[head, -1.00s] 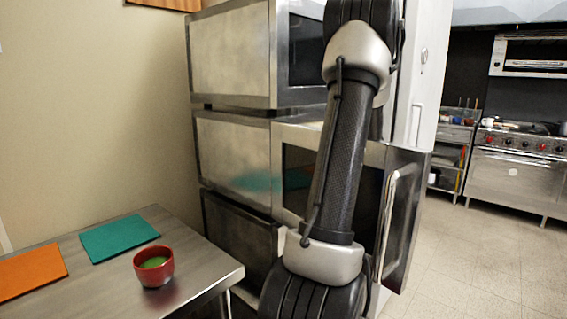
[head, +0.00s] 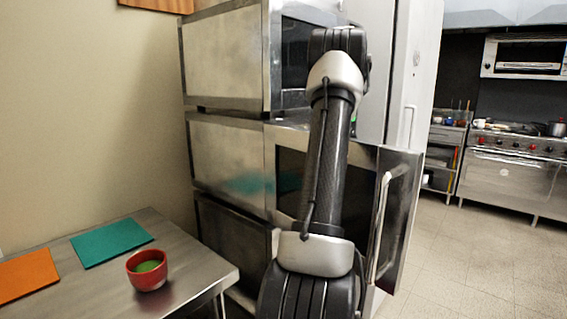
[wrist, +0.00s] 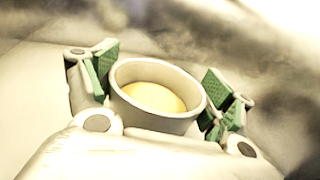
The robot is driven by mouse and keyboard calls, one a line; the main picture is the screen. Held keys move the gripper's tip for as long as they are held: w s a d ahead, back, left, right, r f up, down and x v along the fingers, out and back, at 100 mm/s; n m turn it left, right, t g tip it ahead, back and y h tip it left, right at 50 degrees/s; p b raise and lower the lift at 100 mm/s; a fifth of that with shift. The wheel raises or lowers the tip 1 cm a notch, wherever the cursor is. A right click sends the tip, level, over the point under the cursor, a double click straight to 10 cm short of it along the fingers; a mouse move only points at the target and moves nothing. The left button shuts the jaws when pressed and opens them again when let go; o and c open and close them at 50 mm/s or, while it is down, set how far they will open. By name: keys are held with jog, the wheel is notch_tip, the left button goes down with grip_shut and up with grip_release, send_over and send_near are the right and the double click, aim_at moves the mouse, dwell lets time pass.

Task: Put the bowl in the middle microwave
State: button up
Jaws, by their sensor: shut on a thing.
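My gripper (wrist: 160,82) is shut on a pale bowl (wrist: 155,120) with yellowish contents in the wrist view. Green finger pads press on both sides of it, and it looks roughly upright. In the head view my arm hides the bowl and nearly all of my gripper. The middle microwave (head: 230,158) is in a stack of steel microwaves. Its door (head: 403,190), with a long handle, stands open on the right. My arm covers part of its dark front opening (head: 290,180).
A steel table (head: 190,262) at lower left holds a red bowl (head: 147,281) with green contents, a teal board (head: 112,242) and an orange board (head: 25,275). The upper microwave (head: 225,60) and lower microwave (head: 235,240) flank the middle one. Floor (head: 470,260) at right is clear.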

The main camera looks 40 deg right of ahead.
jog(key=shift+f, duration=0.1)
jog(key=o, duration=1.4)
jog(key=shift+c, duration=0.2)
jog(key=shift+s, duration=0.15)
jog(key=v, duration=1.1)
jog(key=shift+s+a, duration=0.15)
jog(key=shift+s, duration=0.15)
